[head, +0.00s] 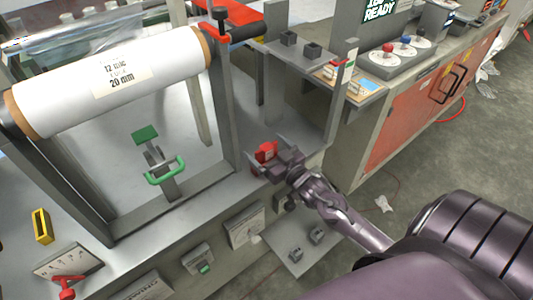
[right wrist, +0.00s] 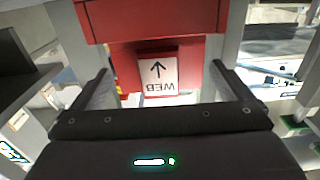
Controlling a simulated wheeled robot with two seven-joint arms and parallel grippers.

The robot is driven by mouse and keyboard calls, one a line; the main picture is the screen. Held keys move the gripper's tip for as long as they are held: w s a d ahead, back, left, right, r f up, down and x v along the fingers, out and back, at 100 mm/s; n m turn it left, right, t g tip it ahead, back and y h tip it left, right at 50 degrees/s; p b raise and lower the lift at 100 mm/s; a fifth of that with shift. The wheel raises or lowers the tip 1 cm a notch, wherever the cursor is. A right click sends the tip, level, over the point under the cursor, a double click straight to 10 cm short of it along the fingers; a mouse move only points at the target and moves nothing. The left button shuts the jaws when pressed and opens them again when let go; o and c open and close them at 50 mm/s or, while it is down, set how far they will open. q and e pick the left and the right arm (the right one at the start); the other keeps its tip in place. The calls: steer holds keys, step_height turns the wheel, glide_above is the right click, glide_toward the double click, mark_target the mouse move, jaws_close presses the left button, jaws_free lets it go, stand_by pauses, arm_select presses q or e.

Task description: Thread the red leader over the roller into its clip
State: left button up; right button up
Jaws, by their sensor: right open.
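A red piece (head: 265,152) sits at the right post of the film frame, just beyond my right gripper (head: 266,156). In the right wrist view the red piece (right wrist: 130,62) has a wide red lip above and a white label with an arrow and "WEB", seen upside down. My right gripper's fingers (right wrist: 160,75) are spread on either side of it, with gaps showing; I cannot tell how deep it is between them. A red sheet (head: 233,12) lies at the dark roller (head: 243,32) at the top. I cannot make out the clip for certain. My left gripper is not in view.
A large white film roll (head: 120,75) spans the frame at upper left. A green-handled bracket (head: 165,172) stands under it. A red-fronted cabinet (head: 430,100) stands at right.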

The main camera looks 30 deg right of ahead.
steer(key=shift+w+a, duration=0.1)
steer(key=shift+w, duration=1)
steer(key=c, duration=1.1)
steer(key=shift+r, duration=0.1)
